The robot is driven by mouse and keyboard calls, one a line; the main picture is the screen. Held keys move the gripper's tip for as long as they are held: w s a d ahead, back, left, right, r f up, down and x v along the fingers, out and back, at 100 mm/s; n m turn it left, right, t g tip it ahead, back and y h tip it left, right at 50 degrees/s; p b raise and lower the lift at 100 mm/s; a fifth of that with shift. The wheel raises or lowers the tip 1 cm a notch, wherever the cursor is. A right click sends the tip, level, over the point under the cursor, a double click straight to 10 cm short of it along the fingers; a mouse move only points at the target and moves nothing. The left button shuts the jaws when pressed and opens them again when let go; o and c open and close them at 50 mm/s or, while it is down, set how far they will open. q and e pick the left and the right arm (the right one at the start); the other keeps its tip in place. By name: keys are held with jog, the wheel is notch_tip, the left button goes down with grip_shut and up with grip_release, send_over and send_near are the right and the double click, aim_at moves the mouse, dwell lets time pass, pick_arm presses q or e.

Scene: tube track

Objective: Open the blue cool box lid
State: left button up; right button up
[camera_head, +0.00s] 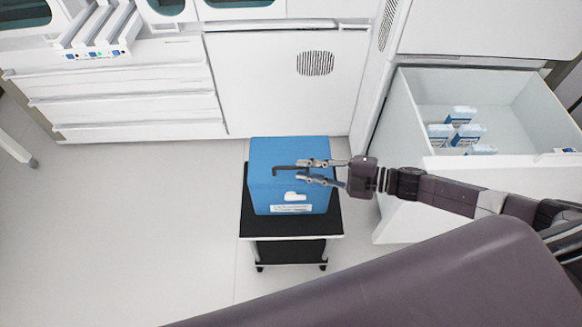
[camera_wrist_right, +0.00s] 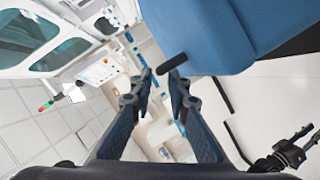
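The blue cool box (camera_head: 262,190) sits on a black cart with its lid (camera_head: 270,150) down. A black handle (camera_head: 288,168) is on the lid, and a white latch (camera_head: 295,196) and a label are on the near side. My right gripper (camera_head: 308,171) is over the lid at the handle's right end, fingers apart and empty. In the right wrist view the handle (camera_wrist_right: 172,63) is just beyond the fingertips (camera_wrist_right: 161,77), beside the blue box (camera_wrist_right: 195,35). What looks like my left gripper (camera_wrist_right: 298,148) shows at that view's right edge; its finger state is unclear.
The black cart (camera_head: 290,228) stands on open pale floor. An open white drawer (camera_head: 485,95) with several blue-and-white packs (camera_head: 462,115) is at right, close to my right arm. White cabinets (camera_head: 130,95) line the back; floor at left is clear.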

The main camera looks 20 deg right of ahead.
aim_at(293, 167)
jog(key=shift+b+x, duration=0.35)
jog(key=shift+x, duration=1.8)
grip_shut()
